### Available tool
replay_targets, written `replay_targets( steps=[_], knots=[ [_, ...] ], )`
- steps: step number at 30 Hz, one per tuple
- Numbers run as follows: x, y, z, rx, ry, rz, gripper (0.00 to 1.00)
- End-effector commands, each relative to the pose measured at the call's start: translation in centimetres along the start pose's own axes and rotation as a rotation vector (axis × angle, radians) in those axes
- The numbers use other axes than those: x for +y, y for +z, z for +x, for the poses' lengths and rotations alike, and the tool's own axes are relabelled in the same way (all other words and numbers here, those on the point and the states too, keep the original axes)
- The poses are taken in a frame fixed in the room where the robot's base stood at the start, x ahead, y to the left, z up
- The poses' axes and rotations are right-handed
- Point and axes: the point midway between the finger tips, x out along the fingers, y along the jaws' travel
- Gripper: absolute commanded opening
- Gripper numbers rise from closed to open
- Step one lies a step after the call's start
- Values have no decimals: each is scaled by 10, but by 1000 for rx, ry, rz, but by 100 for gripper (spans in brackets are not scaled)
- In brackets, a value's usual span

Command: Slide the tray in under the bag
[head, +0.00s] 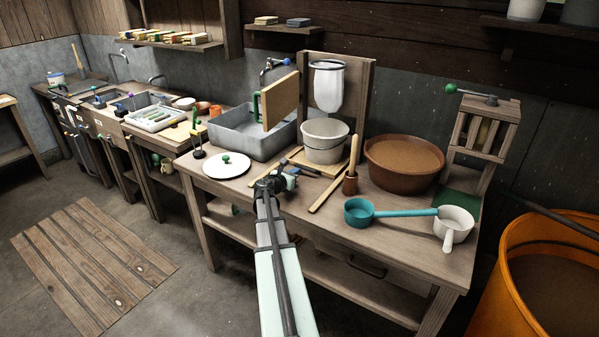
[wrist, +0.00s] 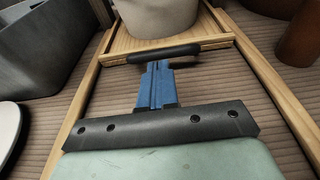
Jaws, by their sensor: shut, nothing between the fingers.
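The white cloth bag (head: 328,86) hangs from a wooden upright stand at the back of the bench. A pale bucket (head: 325,142) stands below it, on the wooden tray (wrist: 124,44). The tray has a dark front handle (wrist: 165,52) and lies between two wooden rails (wrist: 272,85). My gripper (wrist: 157,68) is shut and empty, its blue fingertips right at the handle's near side; I cannot tell whether they touch. In the head view my gripper (head: 290,180) is low over the bench and partly hides the tray's front. The bag is outside the wrist view.
A grey basin (head: 235,138) with an upright wooden board stands left of the rails. A white plate (head: 227,165) lies in front of it. A wooden pestle-like tool (head: 351,165), a brown bowl (head: 405,160) and a teal ladle (head: 360,211) stand to the right.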

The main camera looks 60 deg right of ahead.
Motion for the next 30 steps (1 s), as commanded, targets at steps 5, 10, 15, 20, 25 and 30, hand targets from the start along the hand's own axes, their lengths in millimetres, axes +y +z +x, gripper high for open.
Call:
replay_targets(
  steps=[5, 10, 15, 20, 25, 30],
  knots=[
    [-2, -1, -43, 1, 3, 0, 0],
    [-2, -1, -73, 2, 3, 0, 0],
    [-2, -1, -93, 2, 2, 0, 0],
    [-1, -1, -102, 3, 3, 0, 0],
    [-1, -1, -104, 3, 2, 0, 0],
    [8, -1, -109, 5, 14, 7, 0]
  ],
)
